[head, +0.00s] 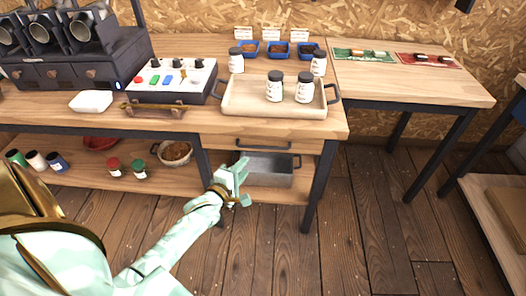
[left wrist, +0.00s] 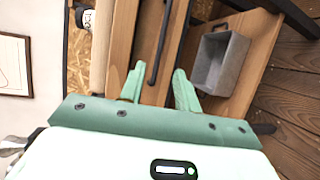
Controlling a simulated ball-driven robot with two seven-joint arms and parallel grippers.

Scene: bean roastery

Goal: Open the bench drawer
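The bench drawer (head: 225,141) is a light wood front under the right part of the bench top, and it looks shut. Its dark bar handle (head: 263,147) runs across the front. My left gripper (head: 241,177) is in front of the bench, a little below and left of the handle in the head view. In the left wrist view its two fingers (left wrist: 159,72) are apart with nothing held. The handle (left wrist: 163,45) shows beyond them, its near end between the fingertips in the picture. I see no contact with it. My right gripper is not in view.
A grey metal bin (head: 268,170) stands on the lower shelf below the drawer and shows in the left wrist view (left wrist: 221,62). A tray (head: 250,98) with jars sits above on the bench. A dark bench leg (head: 319,185) stands right. The floor in front is clear.

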